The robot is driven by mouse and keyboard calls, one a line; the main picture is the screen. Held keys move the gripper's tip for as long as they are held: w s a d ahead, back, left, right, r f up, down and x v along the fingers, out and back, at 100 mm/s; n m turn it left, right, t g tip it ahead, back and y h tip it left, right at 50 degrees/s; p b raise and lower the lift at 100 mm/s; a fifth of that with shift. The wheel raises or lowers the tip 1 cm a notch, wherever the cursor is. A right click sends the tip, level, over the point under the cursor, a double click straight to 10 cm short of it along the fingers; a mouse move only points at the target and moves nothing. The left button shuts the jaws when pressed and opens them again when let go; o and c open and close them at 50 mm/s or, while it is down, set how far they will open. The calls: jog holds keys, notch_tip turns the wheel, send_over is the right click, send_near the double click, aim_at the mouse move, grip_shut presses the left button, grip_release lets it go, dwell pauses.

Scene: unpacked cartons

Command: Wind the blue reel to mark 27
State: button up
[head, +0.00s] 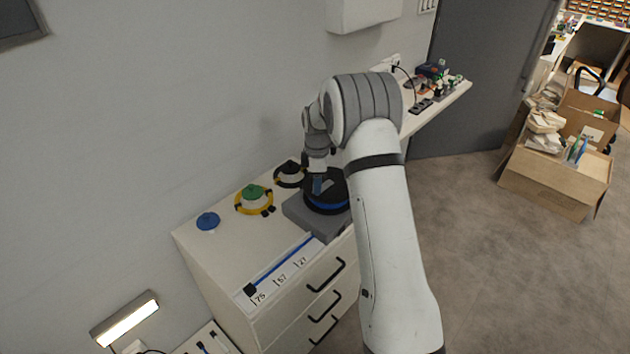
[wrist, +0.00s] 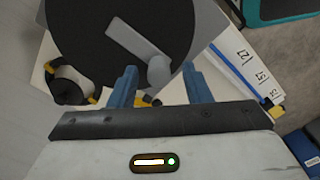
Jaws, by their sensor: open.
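The blue reel (head: 326,204) has a black top disc and a blue band, and sits on a grey base (head: 300,217) on a white cabinet. In the wrist view its black disc (wrist: 90,40) carries a grey crank arm with a rounded knob (wrist: 158,70). A blue cord (head: 283,262) runs from the reel to a black end block (head: 250,290) beside mark 75 on the white scale (head: 285,274). Marks 57 and 27 lie closer to the reel. My gripper (head: 318,188) is open over the reel; in the wrist view its blue fingers (wrist: 160,74) stand either side of the knob. Contact cannot be told.
A yellow ring with a green top (head: 254,199), a black ring (head: 290,174) and a blue knobbed disc (head: 208,222) stand left of and behind the reel. A shelf with small items (head: 436,95) is at back right. Cardboard boxes (head: 555,175) stand on the floor.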

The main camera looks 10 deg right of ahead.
jog(key=shift+f, duration=0.35)
jog(key=shift+c, duration=0.5)
grip_shut()
jog(key=shift+a, duration=0.25)
jog(key=shift+d, duration=0.3)
